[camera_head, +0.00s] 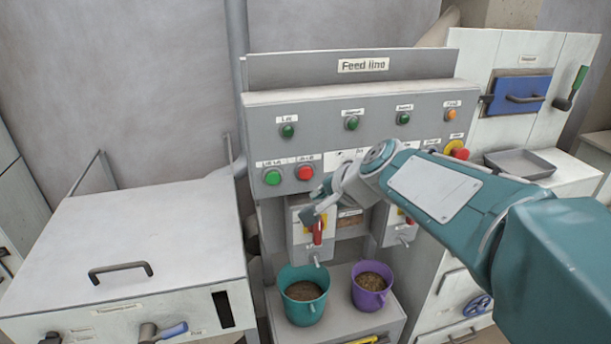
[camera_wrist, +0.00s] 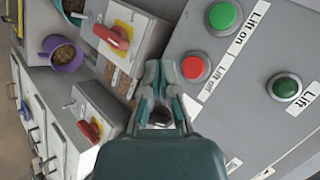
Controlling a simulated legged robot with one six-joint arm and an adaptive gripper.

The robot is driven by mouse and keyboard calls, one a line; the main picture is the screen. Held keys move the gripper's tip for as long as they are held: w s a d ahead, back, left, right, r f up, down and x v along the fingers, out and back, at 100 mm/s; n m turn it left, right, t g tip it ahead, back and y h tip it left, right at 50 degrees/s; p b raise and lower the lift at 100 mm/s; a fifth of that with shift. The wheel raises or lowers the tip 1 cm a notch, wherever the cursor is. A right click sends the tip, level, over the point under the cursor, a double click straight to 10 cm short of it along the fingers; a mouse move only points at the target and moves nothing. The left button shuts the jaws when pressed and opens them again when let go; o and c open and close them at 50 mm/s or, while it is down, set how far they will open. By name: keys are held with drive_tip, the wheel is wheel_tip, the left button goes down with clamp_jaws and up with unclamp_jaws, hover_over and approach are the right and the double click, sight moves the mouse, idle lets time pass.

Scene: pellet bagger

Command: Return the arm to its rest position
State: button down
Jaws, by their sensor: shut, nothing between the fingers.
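My gripper (camera_wrist: 160,85) is shut and empty in the wrist view. In the head view my teal arm reaches in from the right, and the gripper (camera_head: 318,208) is by the left dispenser box under the control panel (camera_head: 330,130). In the wrist view the fingers point toward the gap between the panel, with its red "Lift off" button (camera_wrist: 193,68), and a box with a red switch handle (camera_wrist: 112,38). I cannot tell whether the fingers touch anything.
A teal bucket (camera_head: 304,312) and a purple bucket (camera_head: 361,299), both with brown pellets, stand on the shelf below. A white lidded cabinet (camera_head: 130,235) stands at left. A grey tray (camera_head: 520,164) lies at right, near a blue hatch (camera_head: 520,93).

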drive_tip(key=shift+s+d, duration=0.2)
drive_tip(key=shift+s, duration=0.4)
drive_tip(key=s+d+f+n+h, duration=0.2)
drive_tip(key=s+d, duration=0.2)
drive_tip(key=s, duration=0.3)
drive_tip(key=s+d+f+n+g+h, duration=0.1)
drive_tip(key=s+d+f+n+h, duration=0.1)
drive_tip(key=s, duration=0.6)
drive_tip(key=s+d+f+n+g+h, duration=0.1)
drive_tip(key=s+d+f+n+h, duration=0.1)
drive_tip(key=s+d, duration=0.5)
drive_tip(key=shift+s+n, duration=0.3)
drive_tip(key=shift+n, duration=0.6)
